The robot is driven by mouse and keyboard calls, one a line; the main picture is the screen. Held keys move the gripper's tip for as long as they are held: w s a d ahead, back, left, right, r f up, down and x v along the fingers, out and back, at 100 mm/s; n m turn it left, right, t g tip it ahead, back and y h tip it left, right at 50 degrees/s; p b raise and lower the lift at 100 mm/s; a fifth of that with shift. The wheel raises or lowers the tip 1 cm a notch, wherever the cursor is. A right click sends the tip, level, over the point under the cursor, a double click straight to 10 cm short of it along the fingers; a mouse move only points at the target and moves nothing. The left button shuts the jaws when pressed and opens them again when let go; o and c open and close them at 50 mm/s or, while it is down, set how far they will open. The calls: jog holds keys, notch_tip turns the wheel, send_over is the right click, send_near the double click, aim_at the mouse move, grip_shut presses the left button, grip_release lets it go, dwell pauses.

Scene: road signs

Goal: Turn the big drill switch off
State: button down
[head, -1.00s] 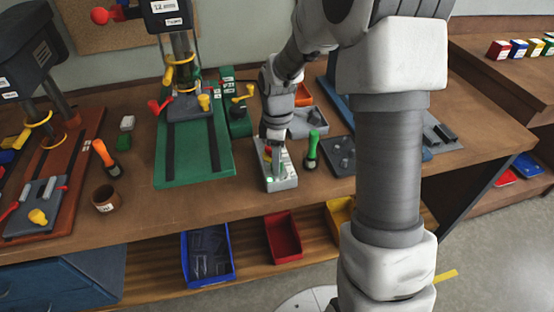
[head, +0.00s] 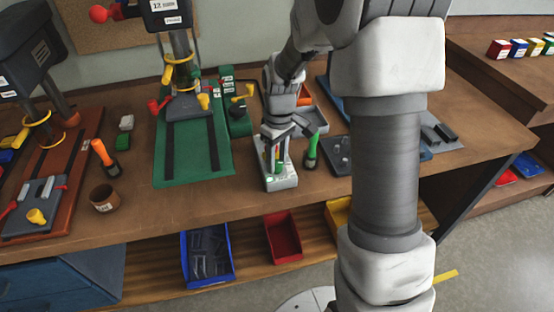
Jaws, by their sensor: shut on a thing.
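A small light-grey switch box (head: 283,183) stands on the workbench near its front edge, with a small green light on its front and coloured parts on top. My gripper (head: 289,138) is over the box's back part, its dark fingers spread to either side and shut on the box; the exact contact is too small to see. The green-based drill (head: 220,165) stands to the left, with a green control block (head: 238,122) beside it. Another drill (head: 28,60) on a red-brown base stands at the far left. I cannot tell which drill this box serves.
A green-handled tool (head: 311,148) stands close to the right of the box. A grey tray (head: 318,118) lies behind it. An orange-handled tool (head: 104,155) and a brown cup (head: 104,199) stand left. Blue (head: 190,275) and red (head: 283,240) bins sit on the shelf below.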

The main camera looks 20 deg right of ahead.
aim_at(280, 162)
jog(key=m, duration=0.4)
jog(key=shift+r+m, duration=0.1)
jog(key=shift+m, duration=0.2)
dwell(0.3)
jog(key=c, duration=0.7)
grip_release()
jog(key=shift+c, duration=0.2)
notch_tip(280, 162, up, 17)
jog(key=p, duration=0.1)
jog(key=shift+d+r, duration=0.2)
jog(key=shift+d, duration=0.2)
